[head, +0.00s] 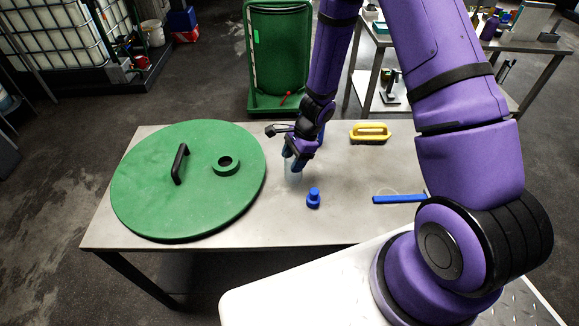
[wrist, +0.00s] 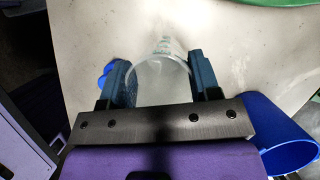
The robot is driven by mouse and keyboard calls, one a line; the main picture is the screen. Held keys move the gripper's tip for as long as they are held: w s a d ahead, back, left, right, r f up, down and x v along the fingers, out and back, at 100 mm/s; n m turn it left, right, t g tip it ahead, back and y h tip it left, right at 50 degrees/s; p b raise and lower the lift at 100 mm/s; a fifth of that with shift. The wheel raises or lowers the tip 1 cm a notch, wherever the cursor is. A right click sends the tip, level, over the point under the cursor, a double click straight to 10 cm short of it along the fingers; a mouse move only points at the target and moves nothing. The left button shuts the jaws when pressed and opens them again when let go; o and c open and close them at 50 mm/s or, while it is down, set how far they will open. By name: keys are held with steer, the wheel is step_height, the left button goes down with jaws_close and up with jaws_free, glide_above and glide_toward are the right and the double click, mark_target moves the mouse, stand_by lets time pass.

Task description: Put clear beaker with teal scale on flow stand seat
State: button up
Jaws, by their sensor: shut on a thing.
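My gripper (head: 295,160) points down over the metal table and is shut on a clear beaker (head: 293,176). In the wrist view the beaker (wrist: 160,80) sits between the two dark fingers of my gripper (wrist: 160,85), with faint teal marks near its far side. I cannot tell whether its base touches the table. I cannot make out the flow stand seat for certain.
The green disc (head: 140,190) with a black handle (head: 180,164) covers the table's left part. A blue knobbed piece (head: 313,198), a blue bar (head: 399,199) and a yellow-handled tool (head: 370,132) lie on the table (head: 270,228). The wrist view shows a blue hollow vessel (wrist: 285,140).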

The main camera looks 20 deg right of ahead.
mark_target(286, 174)
steer(key=shift+w+a, duration=0.1)
steer(key=shift+a, duration=0.3)
steer(key=shift+a+f, duration=0.1)
steer(key=shift+f, duration=1.7)
steer(key=shift+f, duration=0.15)
steer(key=o, duration=1)
steer(key=shift+c, duration=0.2)
